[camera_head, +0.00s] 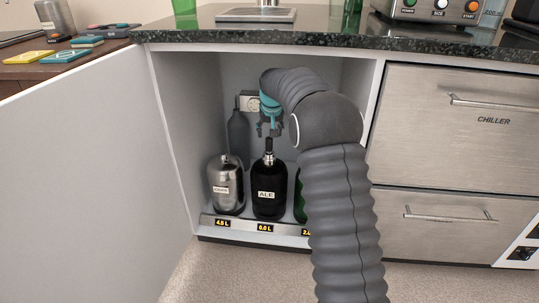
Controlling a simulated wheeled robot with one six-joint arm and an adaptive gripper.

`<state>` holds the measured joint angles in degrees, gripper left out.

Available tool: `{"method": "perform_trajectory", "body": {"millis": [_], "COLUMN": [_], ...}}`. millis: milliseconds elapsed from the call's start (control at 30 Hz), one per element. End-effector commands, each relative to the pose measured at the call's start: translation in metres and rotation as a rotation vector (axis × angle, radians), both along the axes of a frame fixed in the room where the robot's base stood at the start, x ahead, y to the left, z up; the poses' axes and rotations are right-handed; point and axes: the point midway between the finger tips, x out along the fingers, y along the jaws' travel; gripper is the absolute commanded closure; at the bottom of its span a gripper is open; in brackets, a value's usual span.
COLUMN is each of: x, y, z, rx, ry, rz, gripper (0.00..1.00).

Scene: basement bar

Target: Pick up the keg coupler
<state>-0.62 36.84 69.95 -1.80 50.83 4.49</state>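The keg coupler (269,158) appears to be the metal fitting with a dark upright stem on top of the black keg labelled ALE (267,194). The keg stands upright in the open cabinet under the counter. My gripper (270,131) points down just above the stem, with its fingers apart and nothing visible between them. A small gap seems to separate the fingertips from the stem. The display below this keg reads 0.0 L.
A silver keg (226,187) stands left and a green one (299,198) right, mostly hidden by my arm. A grey bottle-shaped object (238,134) and a wall box (248,103) are behind. The open door (95,185), countertop (300,35) and chiller drawers (455,130) bound the space.

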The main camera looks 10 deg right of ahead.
Motion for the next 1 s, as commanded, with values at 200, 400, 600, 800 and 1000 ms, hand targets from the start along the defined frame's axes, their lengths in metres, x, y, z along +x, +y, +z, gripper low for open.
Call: {"method": "perform_trajectory", "body": {"millis": [200,400,600,800,1000], "x": [0.007,0.011,0.022,0.029,0.029], "y": [0.0,-0.001,-0.001,-0.001,-0.001], "z": [-0.018,-0.028,-0.055,-0.07,-0.069], "rx": [0.0,0.0,0.0,0.0,0.0], "ry": [-0.001,0.001,0.001,-0.002,-0.002], "rz": [0.0,0.0,0.0,0.0,0.0], "gripper": [0.44,0.44,0.44,0.44,0.49]}}
